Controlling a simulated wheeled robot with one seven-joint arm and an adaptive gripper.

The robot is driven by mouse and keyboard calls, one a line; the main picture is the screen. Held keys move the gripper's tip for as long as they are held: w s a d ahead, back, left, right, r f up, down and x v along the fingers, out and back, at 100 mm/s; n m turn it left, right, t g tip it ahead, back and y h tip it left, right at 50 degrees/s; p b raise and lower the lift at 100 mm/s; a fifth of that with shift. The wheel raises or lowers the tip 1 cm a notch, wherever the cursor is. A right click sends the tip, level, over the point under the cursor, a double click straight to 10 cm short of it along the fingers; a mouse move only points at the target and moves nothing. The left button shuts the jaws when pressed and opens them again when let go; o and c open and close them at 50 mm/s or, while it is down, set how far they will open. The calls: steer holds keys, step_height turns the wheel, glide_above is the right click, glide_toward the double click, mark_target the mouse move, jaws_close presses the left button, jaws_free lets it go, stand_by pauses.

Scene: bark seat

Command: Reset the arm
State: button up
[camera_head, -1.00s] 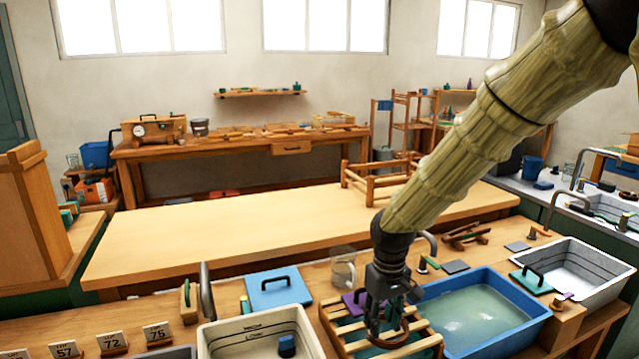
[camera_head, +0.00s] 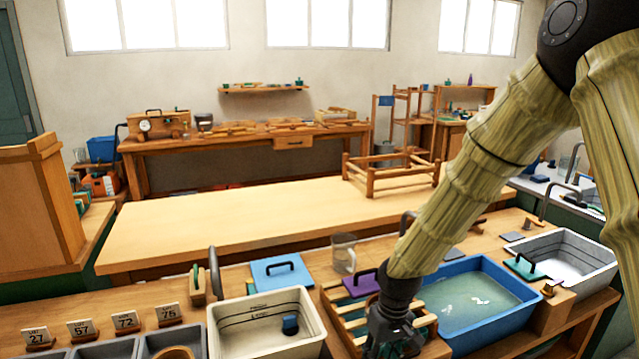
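My gripper (camera_head: 385,348) is at the lower middle of the head view, at the end of my bamboo-textured arm. It points down over the slatted wooden rack (camera_head: 336,304). Its fingers are dark and partly cut off by the bottom edge, so I cannot see whether they are open or shut, or whether they hold anything. A purple lid with a handle (camera_head: 359,283) shows just left of my wrist, at the rack's back.
A blue basin of water (camera_head: 500,290) is right of the rack, with a grey-white basin (camera_head: 572,246) beyond. A cream basin (camera_head: 250,339) holding a dark blue block (camera_head: 290,325) is to the left. A glass jug (camera_head: 344,252) stands behind the rack. The long table (camera_head: 250,217) is mostly bare.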

steer(key=s+d+f+m, duration=0.1)
steer(key=s+f, duration=0.6)
steer(key=f, duration=0.3)
steer(key=s+d+f+m, duration=0.1)
steer(key=s+f, duration=0.6)
steer(key=f, duration=0.3)
steer(key=s+d+f+m, duration=0.1)
steer(key=s+d+f, duration=0.2)
steer(key=s, duration=0.5)
steer(key=s+d+f, duration=0.3)
steer(key=s+f, duration=0.2)
steer(key=s, duration=0.4)
steer(key=shift+s+d+f+m+h, duration=0.2)
steer(key=shift+d+f+m+h, duration=0.1)
steer(key=shift+m+h, duration=0.1)
